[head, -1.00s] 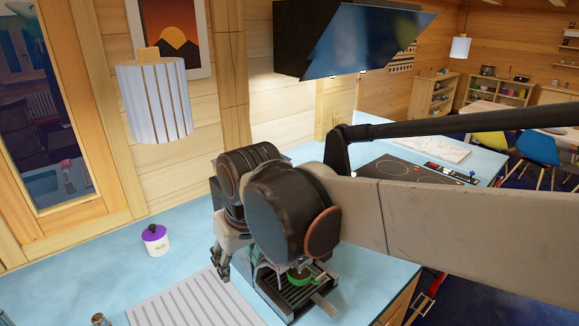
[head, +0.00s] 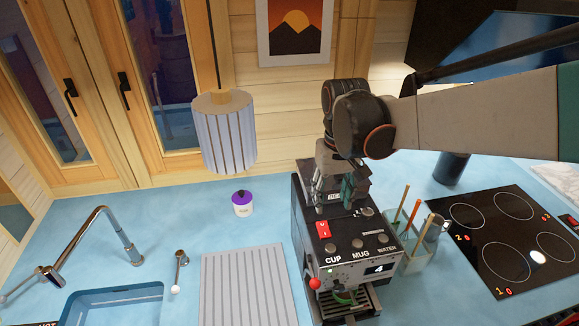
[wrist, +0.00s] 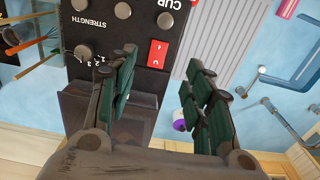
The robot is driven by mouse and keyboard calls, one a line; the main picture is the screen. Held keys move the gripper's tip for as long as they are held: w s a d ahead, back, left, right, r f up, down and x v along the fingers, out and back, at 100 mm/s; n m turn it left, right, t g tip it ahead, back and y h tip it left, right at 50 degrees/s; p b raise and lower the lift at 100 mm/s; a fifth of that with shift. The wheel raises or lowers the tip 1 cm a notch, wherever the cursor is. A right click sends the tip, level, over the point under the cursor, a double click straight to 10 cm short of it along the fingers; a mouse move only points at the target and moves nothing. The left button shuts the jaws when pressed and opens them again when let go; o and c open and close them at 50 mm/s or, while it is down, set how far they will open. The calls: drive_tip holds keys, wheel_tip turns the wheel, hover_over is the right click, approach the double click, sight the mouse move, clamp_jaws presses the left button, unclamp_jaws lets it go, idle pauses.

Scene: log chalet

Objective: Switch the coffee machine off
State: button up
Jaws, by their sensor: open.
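The coffee machine (head: 345,247) is a dark box on the blue counter, with knobs on top and labels reading CUP, MUG and WATER. A red rocker switch (head: 323,229) sits at the left of its top panel; it also shows in the wrist view (wrist: 157,53), close to the fingertips. I cannot tell which way the rocker is tilted. My gripper (head: 335,203) hangs over the rear of the machine's top, behind the switch. In the wrist view my gripper (wrist: 165,75) is open and empty, its green-padded fingers apart. A green cup (head: 344,297) stands under the spout.
A holder with utensils (head: 412,250) stands close to the machine's right, before the cooktop (head: 510,240). A ribbed drainboard (head: 243,285) and the sink (head: 115,305) lie left. A purple-lidded jar (head: 242,204) stands behind the drainboard. A lamp (head: 224,133) hangs above.

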sight(326, 237)
wheel_tip(326, 237, down, 13)
drive_tip(key=shift+r+p, duration=0.2)
drive_tip(key=shift+p, duration=0.25)
